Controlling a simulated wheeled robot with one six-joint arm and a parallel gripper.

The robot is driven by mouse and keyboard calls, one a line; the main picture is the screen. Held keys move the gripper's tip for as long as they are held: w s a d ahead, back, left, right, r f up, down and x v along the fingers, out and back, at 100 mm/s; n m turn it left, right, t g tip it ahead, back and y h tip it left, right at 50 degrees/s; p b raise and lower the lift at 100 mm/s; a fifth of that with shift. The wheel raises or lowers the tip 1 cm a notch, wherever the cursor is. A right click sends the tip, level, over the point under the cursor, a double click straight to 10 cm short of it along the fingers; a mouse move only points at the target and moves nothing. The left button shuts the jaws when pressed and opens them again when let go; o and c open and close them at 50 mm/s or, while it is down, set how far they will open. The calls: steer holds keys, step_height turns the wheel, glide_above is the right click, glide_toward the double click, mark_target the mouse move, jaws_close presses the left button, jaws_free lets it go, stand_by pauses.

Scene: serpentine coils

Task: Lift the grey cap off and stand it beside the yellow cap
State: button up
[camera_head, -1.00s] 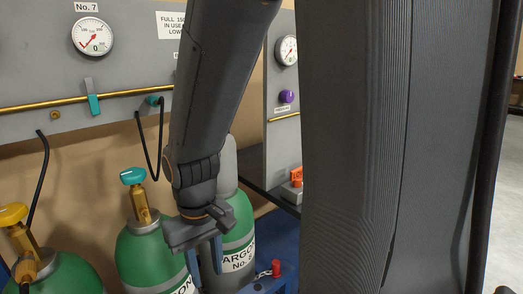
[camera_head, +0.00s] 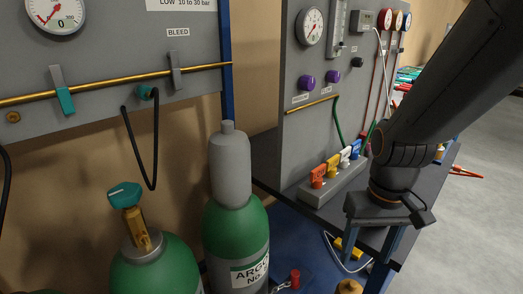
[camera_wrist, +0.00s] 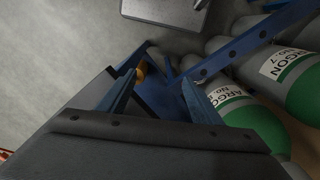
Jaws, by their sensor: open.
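The grey cap (camera_head: 230,168) stands upright on top of a green argon cylinder (camera_head: 228,222) in the head view, left of centre. It is a plain grey cylinder with a small knob on top. My gripper (camera_head: 372,245) is well to the right of the cap, pointing down in front of the bench, with its fingers apart and nothing seen between them. The open fingers also show in the wrist view (camera_wrist: 160,85). I cannot make out the yellow cap; a small yellow piece (camera_head: 347,249) shows low down left of the gripper, its kind unclear.
A cylinder with a teal valve wheel (camera_head: 125,194) stands left of the capped one. The gauge panel (camera_head: 300,130) and a bench with a block of coloured tags (camera_head: 335,183) lie behind my gripper. A red-topped post (camera_head: 295,279) is near the capped cylinder. Open floor lies right.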

steer(key=o, duration=0.6)
steer(key=w+a+r+n, duration=0.1)
steer(key=w, duration=0.1)
steer(key=w+a+r+n+p, duration=0.1)
steer(key=w+a+r+n, duration=0.2)
steer(key=w+r, duration=0.1)
steer(key=shift+w+a+r+n, duration=0.1)
steer(key=shift+a+n, duration=0.15)
steer(key=shift+n, duration=0.05)
steer(key=shift+c, duration=0.2)
step_height(320, 180, up, 20)
steer(key=n+p, duration=0.6)
steer(key=n, duration=1.3)
glide_above(229, 139)
steer(key=w+a, duration=0.1)
steer(key=w, duration=0.1)
steer(key=shift+f, duration=0.2)
steer(key=shift+a+f, duration=0.1)
steer(key=shift+f, duration=0.15)
steer(key=shift+w+d+f+p, duration=0.15)
steer(key=shift+f+p, duration=0.35)
steer(key=shift+f, duration=1.3)
steer(key=shift+w+d+f+p, duration=0.1)
steer(key=shift+f+p, duration=0.35)
steer(key=shift+f, duration=1.3)
